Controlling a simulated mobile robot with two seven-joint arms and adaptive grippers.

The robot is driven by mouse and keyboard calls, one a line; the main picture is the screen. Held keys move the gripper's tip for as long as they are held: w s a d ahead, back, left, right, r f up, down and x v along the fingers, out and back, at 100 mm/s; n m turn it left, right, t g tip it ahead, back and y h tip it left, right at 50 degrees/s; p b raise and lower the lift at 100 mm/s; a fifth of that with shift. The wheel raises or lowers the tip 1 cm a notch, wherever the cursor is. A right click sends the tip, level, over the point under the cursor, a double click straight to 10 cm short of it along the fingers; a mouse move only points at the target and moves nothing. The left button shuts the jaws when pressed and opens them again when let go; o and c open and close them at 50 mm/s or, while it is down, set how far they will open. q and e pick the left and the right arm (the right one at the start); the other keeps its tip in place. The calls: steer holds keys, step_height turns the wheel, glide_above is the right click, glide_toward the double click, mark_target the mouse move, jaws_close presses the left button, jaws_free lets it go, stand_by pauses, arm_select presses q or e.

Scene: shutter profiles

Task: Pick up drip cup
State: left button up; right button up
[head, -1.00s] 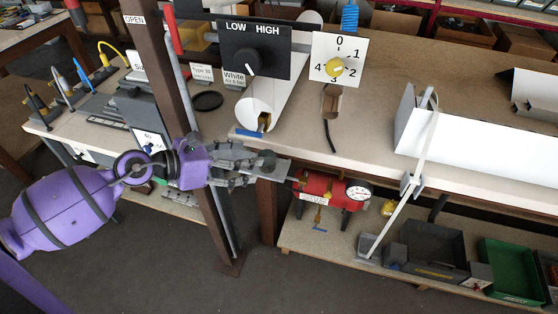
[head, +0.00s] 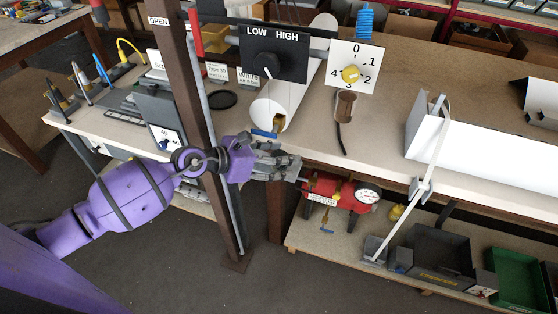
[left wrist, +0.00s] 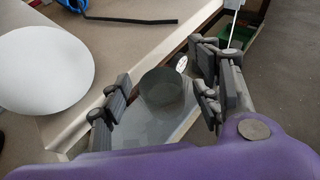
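A dark grey round cup (left wrist: 163,86), which looks like the drip cup, stands on a grey plate (left wrist: 158,128) in the left wrist view. My left gripper (left wrist: 162,82) is open, with one set of fingers to the left of the cup and the other to the right. I see no finger clearly touching it. In the head view my left gripper (head: 284,166) is at the bench's front edge, below the white tube (head: 277,104); there the cup is hidden or cannot be told from the fingers. My right gripper is not in view.
A red tank with a gauge (head: 340,191) is just right of my gripper, below the bench top. A dark post (head: 195,125) stands close by my left wrist. A white profile (head: 485,152) lies on the bench at right. Dark and green bins (head: 518,280) are below.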

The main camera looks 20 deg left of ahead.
arm_select(q)
steer(key=c, duration=0.9)
steer(key=shift+r, duration=0.1)
